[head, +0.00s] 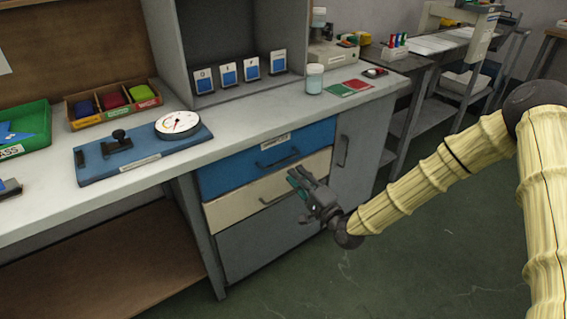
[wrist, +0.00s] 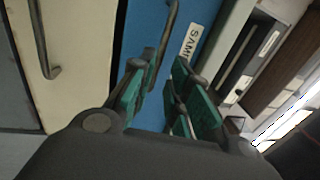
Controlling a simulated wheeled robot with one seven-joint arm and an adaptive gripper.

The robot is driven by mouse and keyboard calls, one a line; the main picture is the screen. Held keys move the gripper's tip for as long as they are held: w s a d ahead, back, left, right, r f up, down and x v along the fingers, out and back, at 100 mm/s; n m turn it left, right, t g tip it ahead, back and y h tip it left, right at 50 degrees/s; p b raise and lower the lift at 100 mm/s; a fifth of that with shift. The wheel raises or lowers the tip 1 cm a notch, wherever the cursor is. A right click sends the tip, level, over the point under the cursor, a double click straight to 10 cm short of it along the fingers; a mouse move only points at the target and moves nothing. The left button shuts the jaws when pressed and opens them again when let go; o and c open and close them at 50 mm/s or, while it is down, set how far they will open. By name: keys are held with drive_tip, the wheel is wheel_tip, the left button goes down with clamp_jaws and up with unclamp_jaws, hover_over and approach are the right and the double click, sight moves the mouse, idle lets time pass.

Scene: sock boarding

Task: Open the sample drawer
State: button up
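The sample drawer (head: 240,168) is the blue top drawer under the bench and looks closed. It has a white label (head: 276,140) at its top edge and a dark bar handle (head: 277,158). In the wrist view its blue front (wrist: 202,18) carries a label starting "SAM" (wrist: 190,42). Its handle (wrist: 168,28) runs down toward the space between my fingertips. My gripper (head: 298,180) is open and empty, with green finger pads (wrist: 157,72). In the head view it appears before the cream drawer, below and right of the blue handle. Contact is not visible.
The cream drawer (head: 232,212) with its own handle (wrist: 45,45) lies directly below. A grey cabinet door (head: 360,145) is to the right. The bench top (head: 240,113) holds a blue board (head: 100,170) with a dial. The floor (head: 400,270) in front is clear.

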sight(283, 161)
drive_tip(key=x, duration=0.8)
drive_tip(key=shift+b, duration=0.35)
clamp_jaws()
